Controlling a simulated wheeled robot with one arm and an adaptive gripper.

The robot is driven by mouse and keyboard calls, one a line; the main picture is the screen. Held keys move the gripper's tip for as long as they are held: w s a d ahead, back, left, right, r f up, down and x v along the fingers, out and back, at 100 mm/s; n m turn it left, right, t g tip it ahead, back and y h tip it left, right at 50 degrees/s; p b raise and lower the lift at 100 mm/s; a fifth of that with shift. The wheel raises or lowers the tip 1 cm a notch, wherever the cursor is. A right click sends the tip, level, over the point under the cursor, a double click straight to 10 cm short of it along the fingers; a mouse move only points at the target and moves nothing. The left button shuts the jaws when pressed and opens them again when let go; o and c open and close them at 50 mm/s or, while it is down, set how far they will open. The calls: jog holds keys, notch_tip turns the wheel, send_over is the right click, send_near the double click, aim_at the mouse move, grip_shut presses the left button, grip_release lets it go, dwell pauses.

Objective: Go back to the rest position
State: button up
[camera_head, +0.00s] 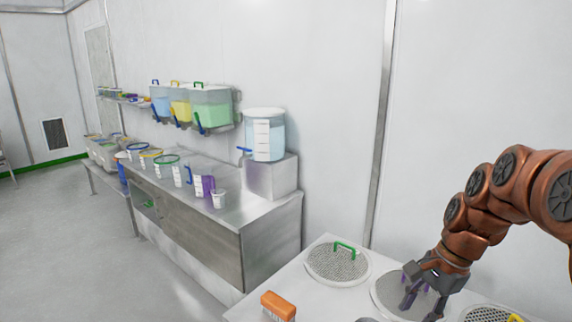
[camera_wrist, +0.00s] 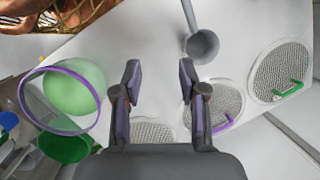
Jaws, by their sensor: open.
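My gripper (camera_head: 424,300) is at the end of my copper-coloured arm at the lower right of the head view, over a white table (camera_head: 310,292). In the wrist view, a sieve with a purple handle (camera_wrist: 224,110) lies just right of the right finger.
A green-handled sieve (camera_head: 326,266) and an orange brush (camera_head: 279,304) lie on the table. A yellow-handled sieve (camera_head: 487,315) is at the edge. In the wrist view, a grey scoop (camera_wrist: 201,46) and a purple-rimmed container (camera_wrist: 97,118) flank the fingers. A steel counter (camera_head: 215,250) stands left.

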jog(key=s+a+f+n+h, duration=0.1)
jog(key=s+a+n, duration=0.1)
jog(key=s+n, duration=0.2)
jog(key=s+a+f+n+g+h, duration=0.1)
jog(key=s+n, duration=0.4)
jog(key=s, duration=0.6)
jog(key=s+a+f+n+h, duration=0.1)
jog(key=s+a+f+n, duration=0.2)
jog(key=s, duration=0.5)
jog(key=shift+s+a+f+n+g, duration=0.15)
jog(key=shift+a+n+g, duration=0.25)
jog(key=shift+a+n, duration=0.35)
